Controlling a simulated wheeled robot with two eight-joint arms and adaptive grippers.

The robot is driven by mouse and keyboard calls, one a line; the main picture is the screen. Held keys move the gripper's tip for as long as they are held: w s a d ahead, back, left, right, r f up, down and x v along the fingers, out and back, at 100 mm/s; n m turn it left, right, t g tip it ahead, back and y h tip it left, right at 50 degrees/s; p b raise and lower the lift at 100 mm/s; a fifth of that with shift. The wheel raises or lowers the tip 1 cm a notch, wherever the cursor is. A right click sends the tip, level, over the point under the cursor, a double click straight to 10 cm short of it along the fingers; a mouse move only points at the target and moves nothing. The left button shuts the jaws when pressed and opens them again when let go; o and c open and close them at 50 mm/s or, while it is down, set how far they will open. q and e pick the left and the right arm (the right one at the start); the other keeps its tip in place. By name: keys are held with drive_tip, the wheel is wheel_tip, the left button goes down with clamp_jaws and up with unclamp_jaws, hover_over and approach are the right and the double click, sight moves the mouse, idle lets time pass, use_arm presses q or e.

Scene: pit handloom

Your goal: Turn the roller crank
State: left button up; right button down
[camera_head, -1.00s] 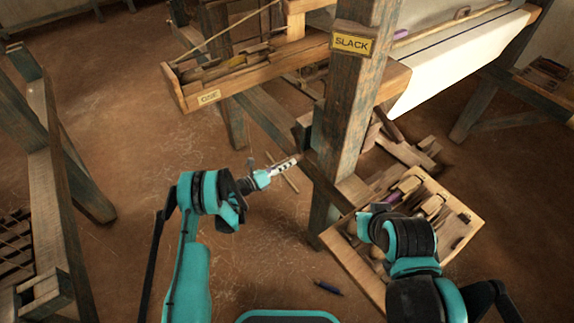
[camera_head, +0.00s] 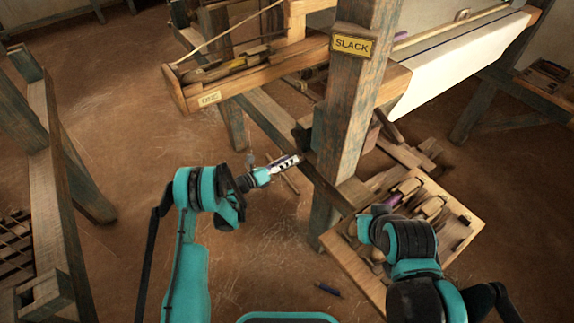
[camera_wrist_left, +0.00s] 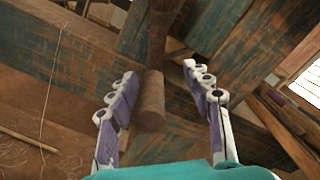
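The crank's brown, rounded handle (camera_wrist_left: 150,95) hangs from a dark crank arm (camera_wrist_left: 163,35) in the left wrist view. My left gripper (camera_wrist_left: 158,95) is open, with one pale, purple-sided finger on each side of the handle. The handle lies nearer the left finger, and I see a gap on the right; contact is not clear. In the head view my left gripper (camera_head: 288,163) is just left of the wooden post (camera_head: 343,130) bearing the SLACK sign (camera_head: 352,44). The handle is hard to make out there.
A wooden tray (camera_head: 345,268) of tools stands right of the post, under my right arm. A long beam runs beside the post. A shallow wooden box (camera_head: 250,80) and a white cloth roll (camera_head: 455,60) are above.

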use_arm(q)
wheel_tip(320, 180, up, 8)
drive_tip(key=shift+f, duration=0.25)
idle(0.4)
drive_tip(key=shift+r, duration=0.3)
drive_tip(key=s+a+r+m+g+y, duration=0.35)
drive_tip(key=s+r+m+y, duration=0.35)
drive_tip(key=s+r+m, duration=0.7)
drive_tip(key=s+a+m+y, duration=0.3)
drive_tip(key=s+a+m, duration=0.3)
drive_tip(key=s+m, duration=0.3)
drive_tip(key=s+a+m+y, duration=0.4)
drive_tip(key=s+a+m, duration=0.3)
drive_tip(key=s+m, duration=0.3)
drive_tip(key=s, duration=0.4)
drive_tip(key=shift+a+y, duration=0.25)
drive_tip(key=shift+y, duration=0.05)
